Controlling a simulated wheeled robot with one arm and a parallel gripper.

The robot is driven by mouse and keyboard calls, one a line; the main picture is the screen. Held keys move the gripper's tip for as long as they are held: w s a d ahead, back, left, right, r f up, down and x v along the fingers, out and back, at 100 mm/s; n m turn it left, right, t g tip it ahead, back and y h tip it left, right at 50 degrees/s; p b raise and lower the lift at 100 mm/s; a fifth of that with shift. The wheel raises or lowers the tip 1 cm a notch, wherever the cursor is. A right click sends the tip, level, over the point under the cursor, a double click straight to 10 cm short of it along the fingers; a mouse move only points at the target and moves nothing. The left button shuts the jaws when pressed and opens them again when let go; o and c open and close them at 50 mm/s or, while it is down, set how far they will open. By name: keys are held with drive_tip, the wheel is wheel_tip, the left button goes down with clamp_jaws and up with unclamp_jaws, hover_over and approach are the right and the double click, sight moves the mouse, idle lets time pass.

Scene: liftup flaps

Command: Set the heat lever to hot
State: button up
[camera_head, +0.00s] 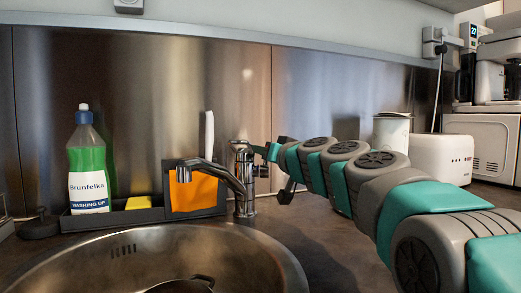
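The chrome tap (245,190) stands behind the sink, its spout pointing left over the basin. Its small lever (240,144) sits on top of the tap body, and its exact angle is hard to read. My arm comes in from the right, and my gripper (268,152) is close to the right side of the tap's top, by the lever. The fingertips are small and partly hidden, so I cannot tell whether they touch the lever or how far apart they are.
The round metal sink (285,262) lies in front. A black caddy (140,216) left of the tap holds a green soap bottle (88,165), a yellow sponge (138,203) and an orange cloth (194,192). A white toaster (443,155) and canister (391,133) stand right, behind my arm.

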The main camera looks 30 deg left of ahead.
drive_tip(key=shift+c, duration=0.4)
clamp_jaws()
drive_tip(key=shift+w+a+f+m+g+h+p, duration=0.2)
drive_tip(key=shift+f+m+g+h+p, duration=0.25)
drive_tip(key=shift+p, duration=0.9)
drive_tip(key=shift+w+a+f+m+g+h+p, duration=0.1)
drive_tip(key=shift+w+f+m+g+h+p, duration=0.35)
drive_tip(key=shift+p, duration=0.9)
drive_tip(key=shift+s+r, duration=0.15)
drive_tip(key=shift+s, duration=0.1)
